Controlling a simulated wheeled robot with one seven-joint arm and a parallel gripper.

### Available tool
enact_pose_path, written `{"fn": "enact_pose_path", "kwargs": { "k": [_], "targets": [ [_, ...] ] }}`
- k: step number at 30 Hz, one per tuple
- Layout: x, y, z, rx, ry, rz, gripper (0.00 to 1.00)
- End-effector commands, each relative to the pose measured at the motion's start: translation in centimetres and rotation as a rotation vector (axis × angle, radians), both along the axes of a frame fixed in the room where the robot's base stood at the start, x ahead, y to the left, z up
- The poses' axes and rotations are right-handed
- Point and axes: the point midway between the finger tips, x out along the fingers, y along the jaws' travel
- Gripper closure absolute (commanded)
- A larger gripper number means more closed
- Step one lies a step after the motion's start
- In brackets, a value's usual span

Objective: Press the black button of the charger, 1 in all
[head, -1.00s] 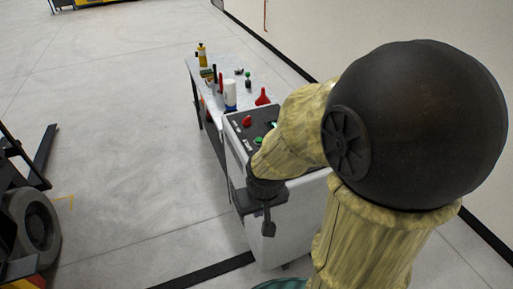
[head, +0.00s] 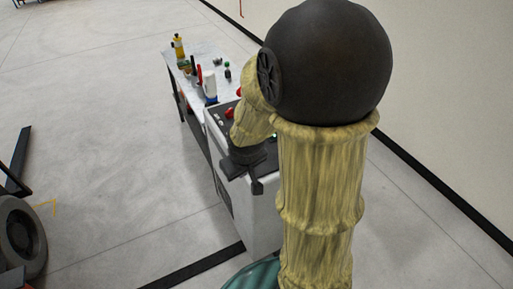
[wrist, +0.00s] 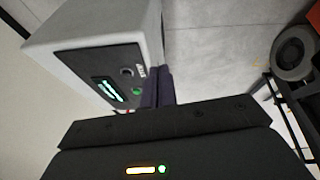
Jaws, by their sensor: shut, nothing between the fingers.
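The charger is a pale grey box (head: 262,222) with a dark top panel, in the middle of the head view. A red knob (head: 229,113) shows on its panel, and my arm hides much of the rest. In the wrist view the charger (wrist: 72,38) is at upper left. Its panel shows a lit display (wrist: 108,90), a round black button (wrist: 127,72) and a green button (wrist: 137,91). My gripper (wrist: 158,72) is shut and empty, its fingers just right of the buttons in that picture. In the head view my gripper (head: 257,187) is at the charger's near side. Contact cannot be told.
A table (head: 205,50) with bottles and tools stands behind the charger. A wall (head: 440,90) runs along the right. A wheeled machine (head: 22,235) stands at far left. The floor (head: 110,150) between it and the charger is clear.

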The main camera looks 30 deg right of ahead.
Motion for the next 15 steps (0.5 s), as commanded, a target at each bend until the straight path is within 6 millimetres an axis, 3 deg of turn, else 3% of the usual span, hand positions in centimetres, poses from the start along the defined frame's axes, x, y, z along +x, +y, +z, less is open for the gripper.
{"fn": "enact_pose_path", "kwargs": {
  "k": [1,6,12,15],
  "targets": [
    [2.2,-1.5,0.6,-0.031,-0.03,0.038,1.0],
    [9.6,-6.2,0.6,-0.139,-0.158,0.233,1.0],
    [15.9,-10.9,-0.7,-0.222,-0.294,0.487,1.0],
    [17.7,-12.9,-1.9,-0.241,-0.354,0.609,1.0]
  ]
}}
